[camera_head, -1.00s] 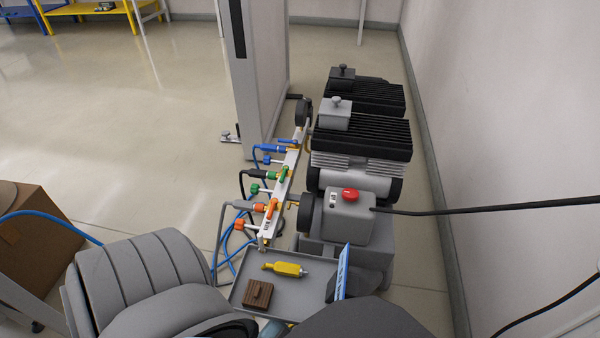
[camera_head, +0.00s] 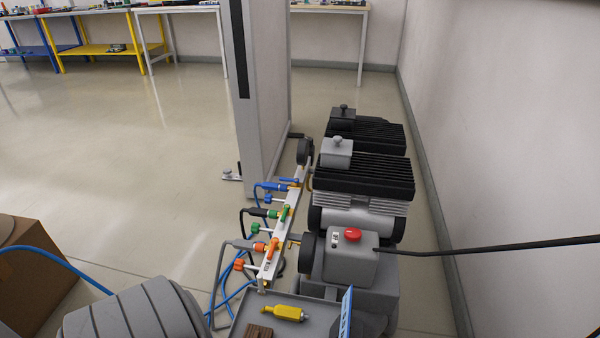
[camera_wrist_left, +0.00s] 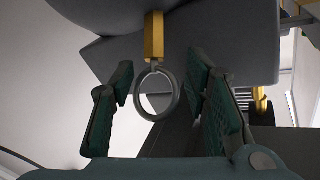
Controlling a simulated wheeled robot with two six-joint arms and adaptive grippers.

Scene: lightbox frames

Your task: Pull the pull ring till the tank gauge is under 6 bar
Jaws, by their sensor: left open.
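The pull ring (camera_wrist_left: 137,92) is a grey metal ring hanging below a brass fitting (camera_wrist_left: 154,38) in the left wrist view. My left gripper (camera_wrist_left: 159,86) is open, with its green-padded fingers on either side of the ring. I see a gap on each side, so the fingers do not grip it. The ring and my left gripper do not show in the head view. The compressor (camera_head: 362,190) stands by the right wall with a grey box and a red button (camera_head: 353,234). I cannot make out the tank gauge or its reading. My right gripper is not in view.
A manifold bar (camera_head: 270,268) with coloured valves and hoses runs left of the compressor. A tray (camera_head: 322,323) with a yellow tool (camera_head: 283,313) sits in front. A tall grey panel (camera_head: 262,100) stands behind. A dark cable reaches the compressor from the right. Open floor lies left.

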